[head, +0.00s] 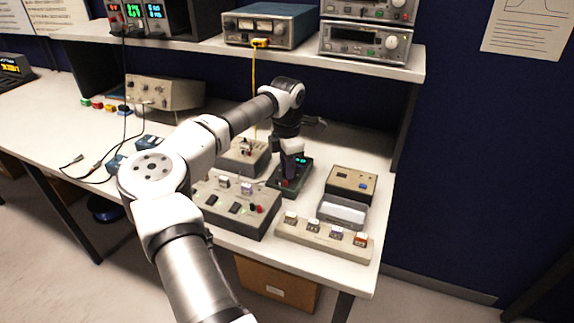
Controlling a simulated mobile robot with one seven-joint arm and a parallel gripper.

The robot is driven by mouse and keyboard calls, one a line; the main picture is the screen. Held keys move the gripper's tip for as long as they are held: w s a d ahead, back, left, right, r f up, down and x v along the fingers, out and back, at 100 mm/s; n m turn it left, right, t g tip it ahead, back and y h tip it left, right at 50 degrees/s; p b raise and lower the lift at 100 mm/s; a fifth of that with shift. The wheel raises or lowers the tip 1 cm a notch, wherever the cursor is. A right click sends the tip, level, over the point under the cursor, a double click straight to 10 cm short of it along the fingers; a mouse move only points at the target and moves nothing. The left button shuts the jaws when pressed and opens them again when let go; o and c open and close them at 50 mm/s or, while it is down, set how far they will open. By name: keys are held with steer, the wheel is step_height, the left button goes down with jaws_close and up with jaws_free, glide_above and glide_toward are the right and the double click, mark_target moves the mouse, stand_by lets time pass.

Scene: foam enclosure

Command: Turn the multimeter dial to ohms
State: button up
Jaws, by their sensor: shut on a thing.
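The multimeter (301,178) is a dark box with a small green-lit display, lying on the bench among the grey units. My gripper (289,176) points down over its face, with the fingertips at the dial area. The gripper is shut on the dial, which the fingers hide. I cannot read the dial's setting or the display from here.
A grey switch box (237,208) is in front left of the multimeter. A strip of small blocks (323,239) lies along the bench's front edge. A beige box (352,182) stands to the right. A shelf (370,65) with instruments is above the back.

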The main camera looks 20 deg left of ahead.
steer(key=o, duration=1)
step_height(320, 180, up, 14)
steer(key=b, duration=0.2)
steer(key=shift+b, duration=0.35)
